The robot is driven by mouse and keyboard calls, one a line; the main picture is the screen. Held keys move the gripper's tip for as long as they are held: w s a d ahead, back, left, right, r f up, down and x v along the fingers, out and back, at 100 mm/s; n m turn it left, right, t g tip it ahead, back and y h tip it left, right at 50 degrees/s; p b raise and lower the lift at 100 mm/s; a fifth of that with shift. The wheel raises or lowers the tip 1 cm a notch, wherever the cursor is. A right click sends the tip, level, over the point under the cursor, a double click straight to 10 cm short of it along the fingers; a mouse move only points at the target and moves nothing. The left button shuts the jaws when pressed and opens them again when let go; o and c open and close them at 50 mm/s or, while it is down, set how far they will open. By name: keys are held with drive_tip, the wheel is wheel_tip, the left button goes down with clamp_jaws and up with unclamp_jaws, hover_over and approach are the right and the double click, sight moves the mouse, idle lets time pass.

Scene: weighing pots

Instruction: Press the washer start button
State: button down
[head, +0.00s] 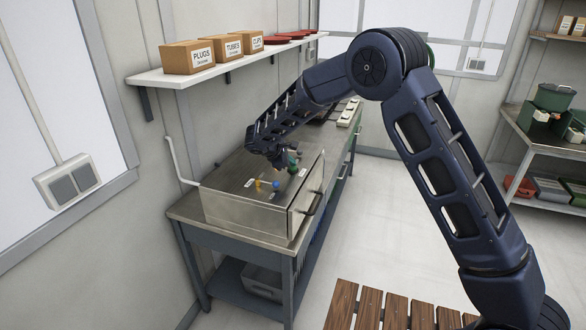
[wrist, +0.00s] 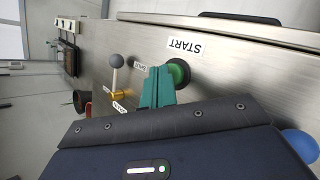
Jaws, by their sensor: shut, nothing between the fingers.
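The washer (head: 240,210) is a metal box on the bench, with controls on its top. In the wrist view the round green start button (wrist: 180,72) sits in a dark ring beside a START label (wrist: 187,46). My gripper (wrist: 158,75) has teal fingers, shut and empty, with tips right at the button's left edge in that view. I cannot tell whether they touch it. In the head view my gripper (head: 292,160) is low over the washer's top, and the button cannot be made out.
A grey-knobbed lever (wrist: 117,62) on a brass base stands left of the fingers. A blue ball knob (wrist: 302,145) shows at lower right; it also shows in the head view (head: 276,185). A shelf (head: 180,76) with boxes hangs above the bench.

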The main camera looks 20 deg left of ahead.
drive_tip(key=shift+r, duration=0.55)
drive_tip(key=shift+r, duration=2.5)
